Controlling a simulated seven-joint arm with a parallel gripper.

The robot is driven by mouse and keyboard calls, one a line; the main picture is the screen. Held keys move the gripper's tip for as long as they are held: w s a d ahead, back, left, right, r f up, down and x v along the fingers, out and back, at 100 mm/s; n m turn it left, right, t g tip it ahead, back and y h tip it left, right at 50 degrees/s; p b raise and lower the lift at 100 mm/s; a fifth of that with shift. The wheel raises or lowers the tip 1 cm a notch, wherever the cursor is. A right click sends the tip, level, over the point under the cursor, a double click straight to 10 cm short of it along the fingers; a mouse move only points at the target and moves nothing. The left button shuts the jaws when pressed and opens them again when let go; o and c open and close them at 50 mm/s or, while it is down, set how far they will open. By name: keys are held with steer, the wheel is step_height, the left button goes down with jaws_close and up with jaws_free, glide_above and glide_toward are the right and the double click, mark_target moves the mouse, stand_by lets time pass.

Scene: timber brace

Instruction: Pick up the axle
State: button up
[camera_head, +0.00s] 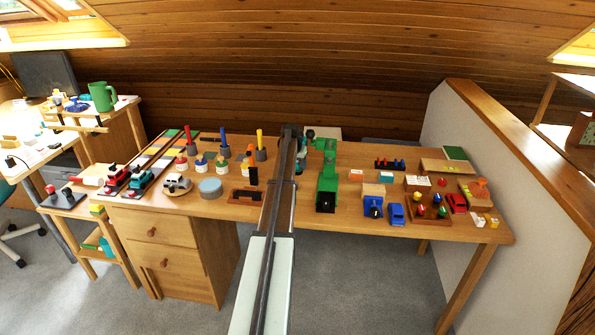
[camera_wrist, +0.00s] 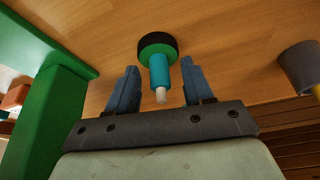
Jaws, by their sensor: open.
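The axle (camera_wrist: 160,72) shows in the wrist view as a teal cylinder with a black wheel at its far end and a pale tip pointing toward me. It looks to stand on the wooden table with the wheel down. My gripper (camera_wrist: 160,70) is open, with one blue-grey finger on each side of the teal part. Small gaps show between the fingers and the axle. In the head view my arm runs up the middle and covers much of this spot, so the axle cannot be made out clearly there.
A green stand (camera_head: 327,180) is close by and fills the left of the wrist view (camera_wrist: 55,115). A grey holder with a yellow-handled tool (camera_head: 261,150) stands on the other side. Toy vehicles (camera_head: 372,206) and blocks crowd the table's right part.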

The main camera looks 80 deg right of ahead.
steer(key=shift+c, duration=0.4)
jaws_close()
